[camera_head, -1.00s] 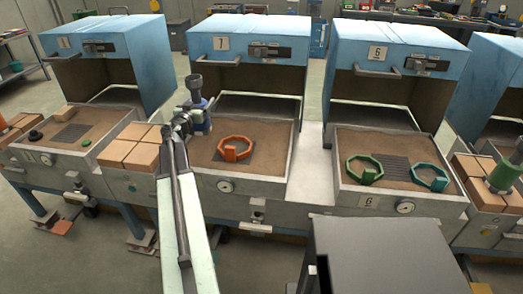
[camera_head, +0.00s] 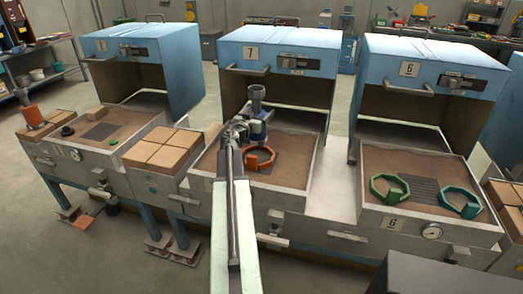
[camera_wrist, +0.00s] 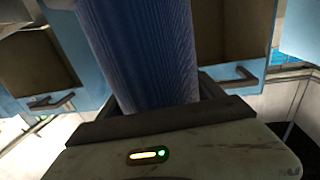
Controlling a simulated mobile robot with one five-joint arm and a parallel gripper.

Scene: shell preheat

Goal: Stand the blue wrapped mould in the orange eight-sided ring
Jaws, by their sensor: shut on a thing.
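The blue wrapped mould (camera_head: 261,130), with a dark grey top, is held roughly upright in my gripper (camera_head: 243,127). In the wrist view its ribbed blue side (camera_wrist: 140,50) rises behind the dark jaw bar (camera_wrist: 160,122), and its lower end is hidden. My gripper is shut on it. The orange eight-sided ring (camera_head: 262,165) lies on the brown bed of station 7. In the head view the mould appears just above the ring's far side, apparently raised over the bed. I cannot tell its exact height. My arm passes close to the ring's left side.
Station 7's blue hood (camera_head: 278,58) stands open behind the mould. Two green rings, one green (camera_head: 389,190) and one teal (camera_head: 460,203), lie on the bed of station 6 at right. Tan blocks (camera_head: 163,149) sit left of my arm.

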